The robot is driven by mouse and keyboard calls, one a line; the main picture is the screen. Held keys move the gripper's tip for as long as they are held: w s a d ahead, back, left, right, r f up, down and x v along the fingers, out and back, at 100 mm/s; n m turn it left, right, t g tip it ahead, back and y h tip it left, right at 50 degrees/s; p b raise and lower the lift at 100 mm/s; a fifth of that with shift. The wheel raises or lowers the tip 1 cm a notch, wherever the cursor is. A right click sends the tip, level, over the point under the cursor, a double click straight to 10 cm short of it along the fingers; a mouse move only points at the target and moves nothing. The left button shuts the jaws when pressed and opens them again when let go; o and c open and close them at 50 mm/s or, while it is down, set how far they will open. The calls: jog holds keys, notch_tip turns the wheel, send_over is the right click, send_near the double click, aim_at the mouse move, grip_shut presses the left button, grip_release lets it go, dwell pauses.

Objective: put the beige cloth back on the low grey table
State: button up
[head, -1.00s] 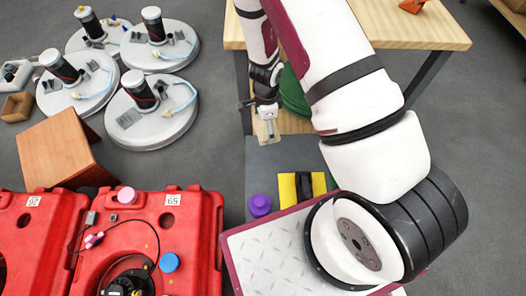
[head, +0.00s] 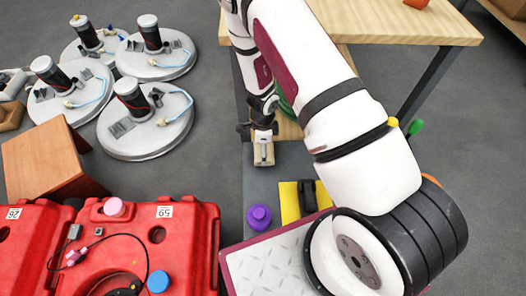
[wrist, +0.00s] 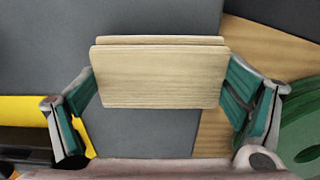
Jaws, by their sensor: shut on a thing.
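In the wrist view the cloth (wrist: 160,78) looks like a flat, folded, wood-toned piece in two layers, spanning between the green-padded fingers. The low grey table (head: 262,186) lies just nearer than the cloth in the head view. It also shows below the cloth in the wrist view (wrist: 150,130). The cloth appears held above the surface; the exact gap cannot be told.
A purple knobbed object (head: 259,217) and a yellow-and-black item (head: 299,200) are on the low table. The wooden bench (head: 400,28) stands behind, with a green round thing (wrist: 304,125) on its lower shelf. Red tanks (head: 180,225) stand at left.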

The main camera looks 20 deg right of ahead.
jog(key=shift+f, duration=0.55)
jog(key=shift+f, duration=0.15)
jog(key=o, duration=0.7)
jog(key=shift+o, duration=0.2)
notch_tip(320, 180, up, 12)
jog(key=p, duration=0.5)
jog(key=shift+r+p, duration=0.2)
jog(key=shift+p, duration=0.15)
